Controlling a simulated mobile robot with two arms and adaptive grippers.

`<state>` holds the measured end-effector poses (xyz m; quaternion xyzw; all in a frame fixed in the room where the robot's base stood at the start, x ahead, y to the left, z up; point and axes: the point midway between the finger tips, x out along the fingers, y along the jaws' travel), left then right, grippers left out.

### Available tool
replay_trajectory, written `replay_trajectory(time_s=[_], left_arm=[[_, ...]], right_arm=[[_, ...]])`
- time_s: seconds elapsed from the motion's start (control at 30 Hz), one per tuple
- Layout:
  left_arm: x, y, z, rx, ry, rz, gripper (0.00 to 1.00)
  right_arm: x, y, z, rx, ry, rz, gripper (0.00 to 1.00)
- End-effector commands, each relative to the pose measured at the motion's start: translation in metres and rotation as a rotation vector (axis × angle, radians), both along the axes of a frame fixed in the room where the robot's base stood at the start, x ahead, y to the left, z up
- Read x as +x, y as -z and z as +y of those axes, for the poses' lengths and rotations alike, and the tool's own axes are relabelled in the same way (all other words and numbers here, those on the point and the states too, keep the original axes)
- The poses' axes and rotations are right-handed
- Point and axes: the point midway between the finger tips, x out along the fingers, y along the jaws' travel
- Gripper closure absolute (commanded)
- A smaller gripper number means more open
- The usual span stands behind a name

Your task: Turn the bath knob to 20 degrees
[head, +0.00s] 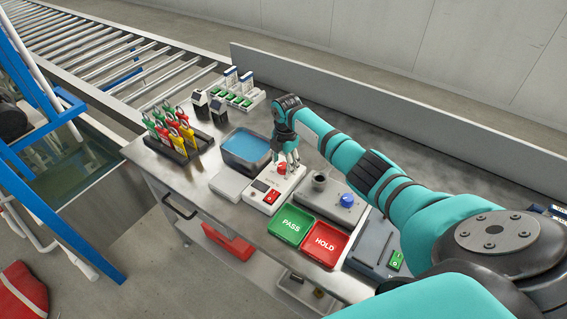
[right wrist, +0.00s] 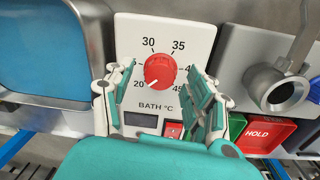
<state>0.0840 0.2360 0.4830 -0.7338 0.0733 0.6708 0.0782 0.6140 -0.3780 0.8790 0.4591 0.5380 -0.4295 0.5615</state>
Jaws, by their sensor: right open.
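The red bath knob (right wrist: 160,70) is on a white control box marked BATH °C (right wrist: 205,30) in the right wrist view. Its dial runs from 20 to 45. The knob's white mark points to the lower left, close to the 20. My right gripper (right wrist: 160,80) is open, with its fingers on the left and right of the knob and gaps between. In the head view the right gripper (head: 287,160) is just above the red knob (head: 282,168) and partly covers it. My left gripper is not in view.
A blue water bath (head: 246,146) is left of the box. A red rocker switch (head: 272,197) is on the box's front. Green PASS (head: 291,225) and red HOLD (head: 325,242) trays lie in front. A unit with a blue knob (head: 347,200) is at the right.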

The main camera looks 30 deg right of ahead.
Motion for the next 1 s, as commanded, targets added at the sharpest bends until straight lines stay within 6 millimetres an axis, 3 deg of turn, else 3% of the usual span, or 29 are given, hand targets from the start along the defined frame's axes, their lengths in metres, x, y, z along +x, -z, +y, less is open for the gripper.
replay_trajectory(time_s=[0.5, 0.7, 1.0], left_arm=[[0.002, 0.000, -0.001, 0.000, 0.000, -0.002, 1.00], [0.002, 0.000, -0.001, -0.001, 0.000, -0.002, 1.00], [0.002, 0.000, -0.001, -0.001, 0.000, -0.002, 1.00]], right_arm=[[-0.004, -0.098, -0.002, -0.001, -0.001, -0.003, 0.44], [-0.005, -0.113, -0.002, 0.000, 0.000, -0.003, 0.44], [-0.006, -0.114, -0.002, -0.001, 0.000, -0.002, 0.44]])
